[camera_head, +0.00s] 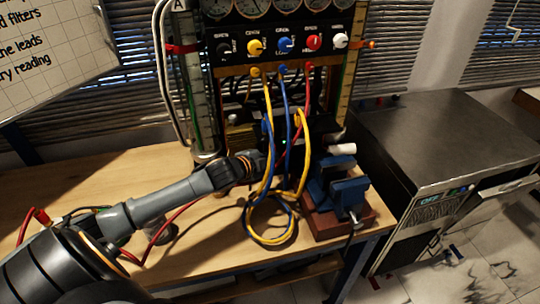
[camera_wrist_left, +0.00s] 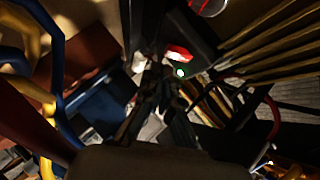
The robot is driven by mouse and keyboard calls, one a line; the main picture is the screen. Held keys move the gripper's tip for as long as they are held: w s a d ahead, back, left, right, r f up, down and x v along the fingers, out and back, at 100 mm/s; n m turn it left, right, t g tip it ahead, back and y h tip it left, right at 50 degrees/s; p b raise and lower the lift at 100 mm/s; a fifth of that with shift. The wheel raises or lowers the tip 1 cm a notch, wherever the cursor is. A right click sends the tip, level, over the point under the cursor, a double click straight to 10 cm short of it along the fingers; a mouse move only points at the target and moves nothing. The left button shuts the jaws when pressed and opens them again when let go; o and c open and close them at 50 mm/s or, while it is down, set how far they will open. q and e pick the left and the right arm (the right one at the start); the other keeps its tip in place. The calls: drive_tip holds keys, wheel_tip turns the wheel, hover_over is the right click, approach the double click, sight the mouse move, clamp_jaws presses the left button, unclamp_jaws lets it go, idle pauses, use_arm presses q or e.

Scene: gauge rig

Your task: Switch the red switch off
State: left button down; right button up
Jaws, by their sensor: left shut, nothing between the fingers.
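The red switch (camera_wrist_left: 178,54) shows in the left wrist view as a small red and white piece on a dark housing, with a lit green lamp (camera_wrist_left: 180,72) beside it. My left gripper (camera_wrist_left: 156,78) is shut and empty, its dark fingers pointing toward the switch and close to it. I cannot tell whether they touch it. In the head view the left gripper (camera_head: 256,162) is low in front of the gauge rig, partly behind the hanging cables. There the switch cannot be made out among the cables. My right gripper is not in view.
Yellow and blue cables (camera_head: 268,110) hang from the knob panel (camera_head: 285,43) and coil on the wooden bench (camera_head: 190,248). A blue vise (camera_head: 343,190) stands right of the gripper. A metal cabinet (camera_head: 440,140) stands further right.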

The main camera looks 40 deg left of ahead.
use_arm(q)
drive_tip(key=shift+w+a+f, duration=0.3)
drive_tip(key=shift+a+f, duration=0.1)
drive_tip(key=shift+w+a+f+m+t+b, duration=0.2)
drive_tip(key=shift+f+m+t+b, duration=0.15)
drive_tip(key=shift+b, duration=0.4)
drive_tip(key=shift+r, duration=0.2)
